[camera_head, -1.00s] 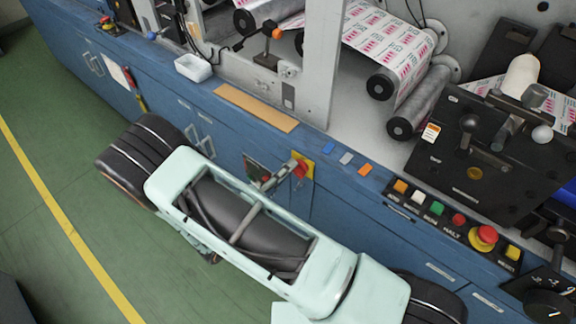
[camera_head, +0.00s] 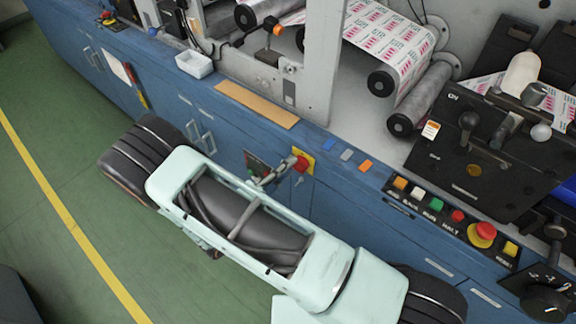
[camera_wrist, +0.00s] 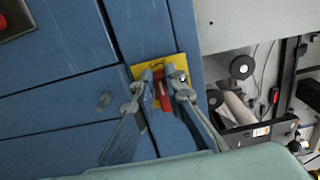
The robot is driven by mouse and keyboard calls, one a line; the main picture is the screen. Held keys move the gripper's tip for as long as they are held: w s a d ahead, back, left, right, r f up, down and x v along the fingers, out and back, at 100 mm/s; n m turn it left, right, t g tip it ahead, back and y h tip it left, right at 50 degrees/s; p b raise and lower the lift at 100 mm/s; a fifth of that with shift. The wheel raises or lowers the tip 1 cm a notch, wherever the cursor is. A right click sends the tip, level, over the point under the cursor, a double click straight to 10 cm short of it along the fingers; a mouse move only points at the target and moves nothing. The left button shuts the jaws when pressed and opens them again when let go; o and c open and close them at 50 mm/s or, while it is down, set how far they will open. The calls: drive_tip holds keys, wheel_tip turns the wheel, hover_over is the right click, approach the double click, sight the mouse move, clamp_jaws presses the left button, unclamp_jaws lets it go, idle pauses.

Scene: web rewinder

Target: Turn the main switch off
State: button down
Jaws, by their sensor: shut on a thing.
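The main switch is a red handle (camera_head: 301,163) on a yellow plate (camera_head: 309,159) on the front of the blue cabinet. In the wrist view the red handle (camera_wrist: 163,95) stands between my two fingers, with the yellow plate (camera_wrist: 181,62) behind it. My gripper (camera_wrist: 168,80) is shut on the handle, one finger on each side. In the head view my gripper (camera_head: 288,168) reaches the switch from the left. Part of the handle is hidden by the fingers, and its exact angle is hard to tell.
A button panel with a red mushroom button (camera_head: 482,235) is at the right. A black panel with levers (camera_head: 468,122) stands above it. Printed web (camera_head: 385,40) runs over rollers behind. A white tray (camera_head: 195,64) sits on the ledge. The green floor (camera_head: 60,215) is open at left.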

drive_tip(key=c, duration=2)
unclamp_jaws()
drive_tip(key=shift+s, duration=0.1)
drive_tip(key=shift+o, duration=0.2)
drive_tip(key=v, duration=1.2)
